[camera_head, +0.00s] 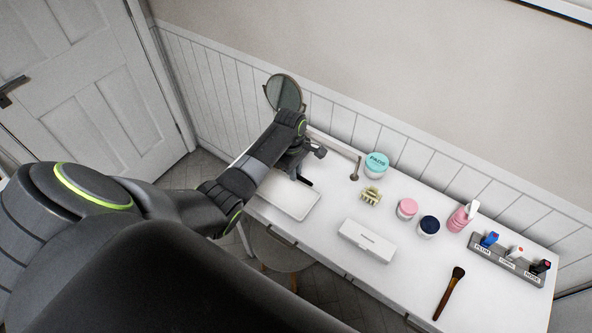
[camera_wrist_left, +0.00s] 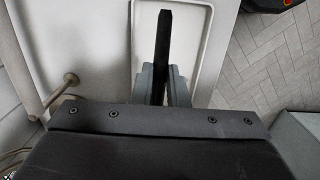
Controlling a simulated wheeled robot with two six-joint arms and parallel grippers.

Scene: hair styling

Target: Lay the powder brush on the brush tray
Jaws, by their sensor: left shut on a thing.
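A brush with a brown handle and dark bristles (camera_head: 450,293), which looks like the powder brush, lies on the right part of the white table. A shallow white tray (camera_head: 285,203), which looks like the brush tray, is at the table's left end; its rim also shows in the left wrist view (camera_wrist_left: 209,38). My left gripper (camera_head: 297,173) is above the tray's far side, shut on a slim black bar (camera_wrist_left: 164,45). The bar points out over the tray; I cannot tell what it is or whether it touches the tray. My right gripper is not in view.
A round mirror (camera_head: 284,92) and a thin stand (camera_head: 356,168) are at the back. A white box (camera_head: 367,241), hair clip (camera_head: 371,195), jars (camera_head: 407,208), pink bottle (camera_head: 460,218) and grey holder (camera_head: 507,262) occupy the table. Its front right is clear around the brush.

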